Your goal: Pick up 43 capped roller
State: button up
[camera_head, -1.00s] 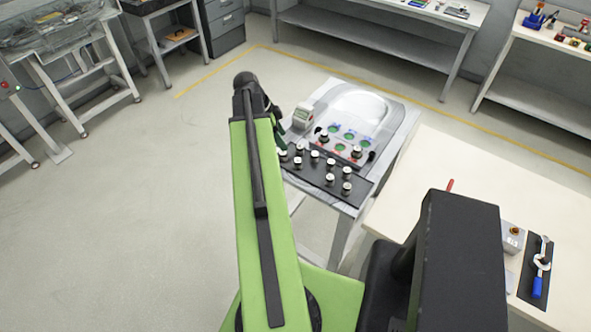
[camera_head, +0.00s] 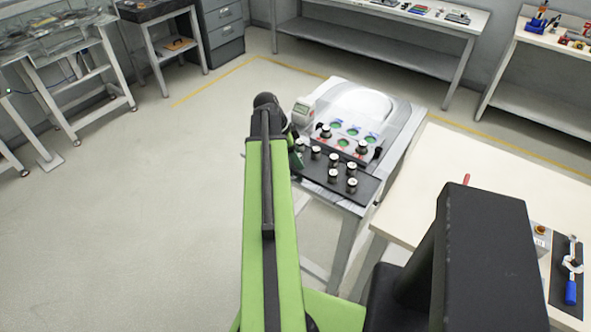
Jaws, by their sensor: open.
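Several capped rollers, dark with pale tops, stand upright on a black mat (camera_head: 318,178) on the small table. They include a roller near the arm (camera_head: 299,145), one beside it (camera_head: 316,152), one at the middle (camera_head: 333,160) and one at the front right (camera_head: 351,185). I cannot read any number, so which one is 43 cannot be told. My gripper (camera_head: 297,157) is at the left edge of the mat, mostly hidden behind my green arm. It is open, and I see no roller held in it.
Behind the mat is a panel with green and red round spots (camera_head: 348,134), with a roller at each side. A grey-white device (camera_head: 303,110) stands at the table's back left. A cream table (camera_head: 440,165) is close on the right. The floor on the left is clear.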

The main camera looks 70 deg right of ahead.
grip_shut()
dwell(0.4)
jog(key=shift+p, duration=0.3)
